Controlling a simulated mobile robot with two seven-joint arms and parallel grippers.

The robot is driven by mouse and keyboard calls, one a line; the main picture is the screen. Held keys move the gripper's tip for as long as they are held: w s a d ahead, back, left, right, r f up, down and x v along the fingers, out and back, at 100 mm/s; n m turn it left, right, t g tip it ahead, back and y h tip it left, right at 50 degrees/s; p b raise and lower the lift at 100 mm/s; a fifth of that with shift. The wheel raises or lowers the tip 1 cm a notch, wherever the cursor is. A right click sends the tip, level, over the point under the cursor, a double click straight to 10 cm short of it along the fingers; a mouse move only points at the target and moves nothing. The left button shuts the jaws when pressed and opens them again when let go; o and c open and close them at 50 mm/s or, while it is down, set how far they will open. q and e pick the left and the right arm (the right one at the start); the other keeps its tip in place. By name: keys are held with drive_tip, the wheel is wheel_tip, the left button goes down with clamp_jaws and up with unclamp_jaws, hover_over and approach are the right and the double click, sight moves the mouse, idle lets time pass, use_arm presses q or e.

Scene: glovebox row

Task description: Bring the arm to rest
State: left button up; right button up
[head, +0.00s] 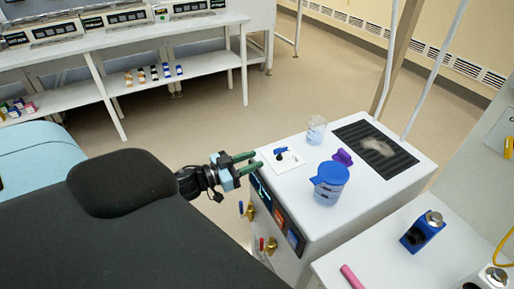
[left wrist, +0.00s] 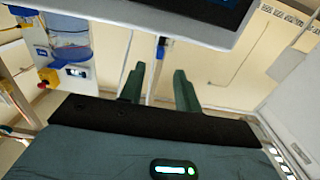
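My left gripper (head: 257,160) reaches in from the left in the head view. Its two green fingers are apart with nothing between them, and their tips are close to the near left top edge of a white cabinet (head: 348,218). I cannot tell whether they touch it. In the left wrist view the gripper (left wrist: 158,80) also shows its fingers spread and empty, with a white panel edge beyond them. My right gripper is not in view.
The cabinet top holds a blue-lidded container (head: 328,190), a clear beaker (head: 316,131), a purple piece (head: 342,157) and a dark ribbed panel (head: 360,140). A blue device (head: 422,232) and pink cylinder (head: 351,277) lie at lower right. Open floor (head: 300,80) lies behind.

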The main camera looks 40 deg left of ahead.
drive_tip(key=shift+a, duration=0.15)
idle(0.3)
